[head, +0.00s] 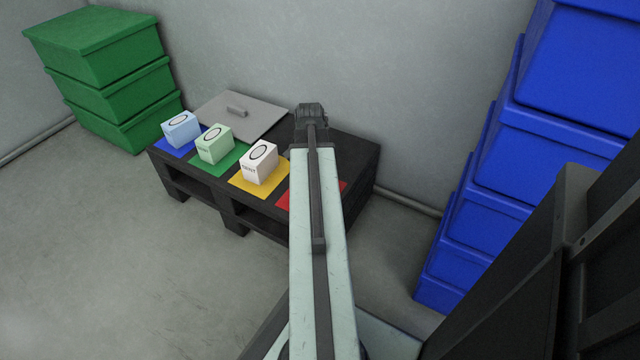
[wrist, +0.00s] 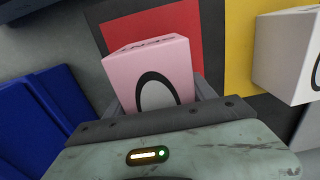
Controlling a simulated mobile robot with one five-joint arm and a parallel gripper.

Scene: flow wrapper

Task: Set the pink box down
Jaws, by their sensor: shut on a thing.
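The pink box (wrist: 152,72) with a dark ring on its face is in the wrist view. My gripper (wrist: 160,98) is shut on it, with a finger at each side. Behind the box lies the red square (wrist: 188,22), on the dark pallet (wrist: 100,12). I cannot tell whether the box touches the square or hangs above it. In the head view my arm hides the pink box and my gripper's fingers; part of the red square shows beside the arm (head: 298,198).
A white box (head: 259,163) stands on the yellow square, a green box (head: 215,143) on the green one, a light blue box (head: 181,129) on the blue one. A grey plate (head: 215,110) lies behind. Green crates (head: 115,80) stand left, blue crates (head: 530,150) right.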

